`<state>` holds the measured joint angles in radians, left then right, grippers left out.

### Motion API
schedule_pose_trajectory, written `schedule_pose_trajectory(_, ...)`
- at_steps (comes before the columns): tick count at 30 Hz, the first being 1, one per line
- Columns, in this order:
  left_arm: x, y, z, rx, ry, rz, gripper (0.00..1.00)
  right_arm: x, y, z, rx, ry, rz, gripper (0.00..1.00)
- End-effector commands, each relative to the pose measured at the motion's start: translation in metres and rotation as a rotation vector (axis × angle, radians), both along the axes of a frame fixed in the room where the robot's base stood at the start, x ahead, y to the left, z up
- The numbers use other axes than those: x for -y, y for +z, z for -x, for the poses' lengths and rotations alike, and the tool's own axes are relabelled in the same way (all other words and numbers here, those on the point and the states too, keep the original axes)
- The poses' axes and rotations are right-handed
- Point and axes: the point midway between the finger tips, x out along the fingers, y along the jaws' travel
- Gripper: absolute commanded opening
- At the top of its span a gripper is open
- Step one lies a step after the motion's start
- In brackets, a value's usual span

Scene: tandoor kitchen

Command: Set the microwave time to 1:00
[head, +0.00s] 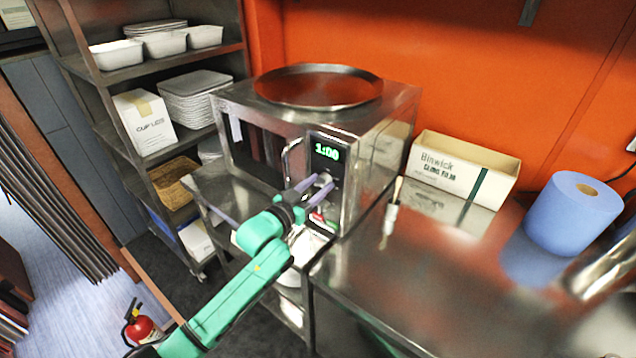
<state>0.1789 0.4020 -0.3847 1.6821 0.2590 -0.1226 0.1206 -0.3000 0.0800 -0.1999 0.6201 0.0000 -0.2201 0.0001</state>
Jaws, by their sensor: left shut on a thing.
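The steel microwave (375,150) stands on the metal counter against the orange wall. Its green display (326,151) reads 1:00. My left gripper (322,186), on the green arm from the lower left, is at the control panel below the display. Its purple fingers are shut on what looks like the microwave's knob (325,178), mostly hidden between them. The microwave door with its curved handle (286,160) appears closed. My right gripper is not in view.
A round metal tray (318,86) lies on top of the microwave. A Binwick box (462,167), a brush (392,210) and a blue paper roll (572,214) are on the counter to the right. Shelves with white containers (117,54) stand at left. The counter's front middle is clear.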

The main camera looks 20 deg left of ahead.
Motion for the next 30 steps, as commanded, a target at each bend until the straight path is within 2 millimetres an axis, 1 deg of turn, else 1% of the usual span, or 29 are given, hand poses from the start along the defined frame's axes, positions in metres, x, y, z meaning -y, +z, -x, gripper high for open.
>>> schedule_pose_trajectory(6, 0.0001, -0.0017, 0.0003, -0.023, 0.000, 0.048, 0.00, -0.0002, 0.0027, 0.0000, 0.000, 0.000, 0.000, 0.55)
schedule_pose_trajectory(19, 0.0003, -0.0023, 0.0003, -0.027, -0.001, 0.056, 0.00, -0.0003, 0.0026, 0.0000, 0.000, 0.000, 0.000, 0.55)
schedule_pose_trajectory(20, 0.0003, -0.0023, 0.0003, -0.028, -0.001, 0.056, 0.56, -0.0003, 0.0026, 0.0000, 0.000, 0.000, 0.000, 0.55)
schedule_pose_trajectory(21, 0.0003, -0.0023, 0.0003, -0.027, -0.001, 0.056, 0.71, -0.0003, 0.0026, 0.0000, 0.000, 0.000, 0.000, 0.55)
schedule_pose_trajectory(22, 0.0002, -0.0021, 0.0003, -0.027, -0.001, 0.056, 0.78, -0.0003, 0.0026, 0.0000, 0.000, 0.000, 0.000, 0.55)
schedule_pose_trajectory(30, 0.0000, -0.0009, 0.0002, -0.024, 0.000, 0.055, 0.78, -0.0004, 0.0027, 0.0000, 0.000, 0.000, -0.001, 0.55)
